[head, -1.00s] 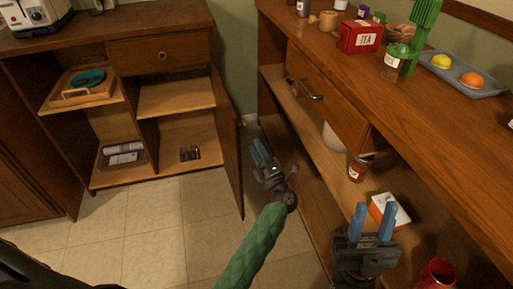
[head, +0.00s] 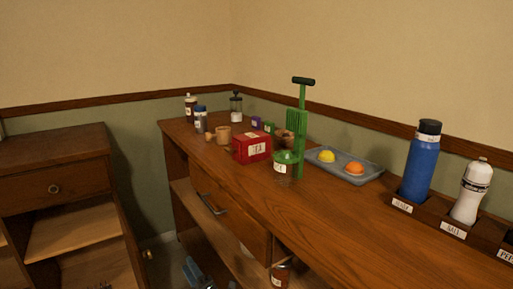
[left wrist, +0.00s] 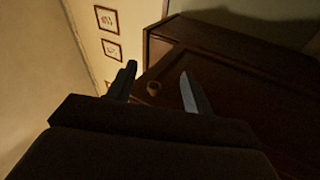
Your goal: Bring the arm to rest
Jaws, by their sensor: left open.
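My right gripper is in neither current view.
The counter (head: 330,235) holds a red tea box (head: 252,147), a green utensil (head: 300,130), a grey tray (head: 345,167) with yellow and orange fruit, a blue bottle (head: 420,165) and a white bottle (head: 470,193). A cabinet (head: 55,165) stands left.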

